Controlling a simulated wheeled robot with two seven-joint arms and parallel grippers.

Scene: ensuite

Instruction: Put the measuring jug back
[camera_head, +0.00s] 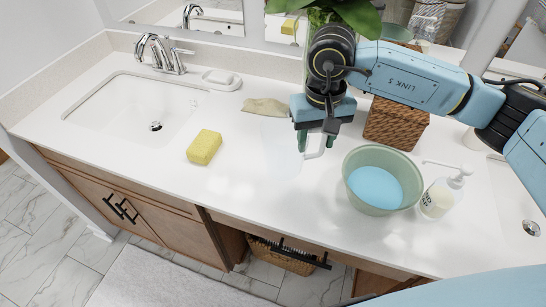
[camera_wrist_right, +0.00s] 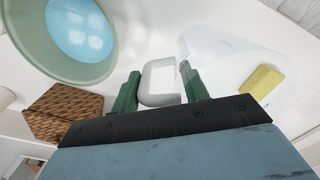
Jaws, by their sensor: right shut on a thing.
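The measuring jug (camera_head: 281,150) is clear and faint, with a white handle. It appears upright at the middle of the white counter (camera_head: 240,205), and I cannot tell whether its base touches the counter. My right gripper (camera_head: 312,147) comes down at the jug's right side and is shut on its handle. In the right wrist view the handle (camera_wrist_right: 160,83) sits between the green fingers of the right gripper (camera_wrist_right: 159,75), and the clear jug body (camera_wrist_right: 213,62) is beside it. My left gripper is not in view.
A green bowl (camera_head: 353,183) with blue contents and a pump bottle (camera_head: 437,198) stand to the right. A woven basket (camera_head: 395,125) is behind. A yellow sponge (camera_head: 204,147), a beige cloth (camera_head: 265,107) and a sink (camera_head: 135,108) lie left. The front middle counter is clear.

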